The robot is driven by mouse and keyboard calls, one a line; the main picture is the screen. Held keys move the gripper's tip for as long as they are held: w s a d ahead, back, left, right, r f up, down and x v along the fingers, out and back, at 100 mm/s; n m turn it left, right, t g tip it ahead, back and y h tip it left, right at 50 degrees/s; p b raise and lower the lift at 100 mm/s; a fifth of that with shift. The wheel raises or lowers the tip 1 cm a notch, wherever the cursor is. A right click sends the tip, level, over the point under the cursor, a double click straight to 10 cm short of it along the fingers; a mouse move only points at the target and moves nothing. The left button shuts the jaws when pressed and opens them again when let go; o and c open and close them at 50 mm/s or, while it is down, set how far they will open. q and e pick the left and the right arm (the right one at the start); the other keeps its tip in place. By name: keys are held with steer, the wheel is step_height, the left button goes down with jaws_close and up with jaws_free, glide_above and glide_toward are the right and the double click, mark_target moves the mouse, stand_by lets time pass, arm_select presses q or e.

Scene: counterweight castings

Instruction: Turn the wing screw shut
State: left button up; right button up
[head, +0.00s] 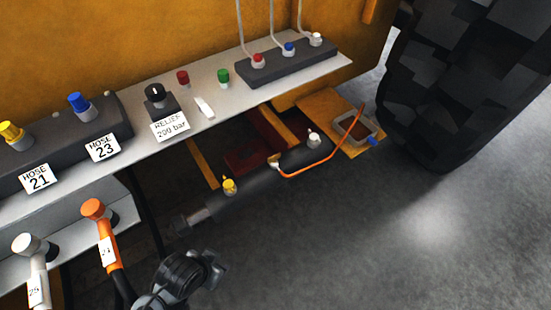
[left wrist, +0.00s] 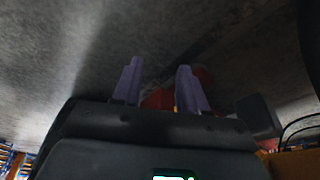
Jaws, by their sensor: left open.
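I cannot make out a wing screw for certain. A black knob with a white mark (head: 155,92) stands on a small block above the "RELIEF 200 bar" label (head: 170,129). A dark cylinder (head: 256,188) below the shelf carries a yellow-topped fitting (head: 229,186) and a white-topped fitting (head: 313,139). My left gripper (left wrist: 160,65) is open in the left wrist view, with nothing between its fingers. A red part (left wrist: 160,98) shows beyond them, partly hidden. In the head view a dark wrist of mine is at the bottom, below the cylinder; its fingers are unclear. My right gripper is not in view.
The grey shelf (head: 300,71) holds red and green caps and a black block (head: 287,62) with hoses. Hose fittings 21 and 23 are at left; orange and white hose ends (head: 93,208) hang below. A big tyre (head: 470,80) stands right. The floor (head: 400,240) is clear.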

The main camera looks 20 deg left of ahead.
arm_select(q)
steer(key=shift+w+r, duration=0.2)
steer(key=shift+w, duration=0.1)
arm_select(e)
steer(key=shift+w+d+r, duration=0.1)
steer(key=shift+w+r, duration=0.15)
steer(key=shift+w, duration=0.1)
arm_select(q)
steer(key=shift+s, duration=0.15)
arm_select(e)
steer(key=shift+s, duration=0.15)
arm_select(q)
steer(key=shift+o, duration=0.4)
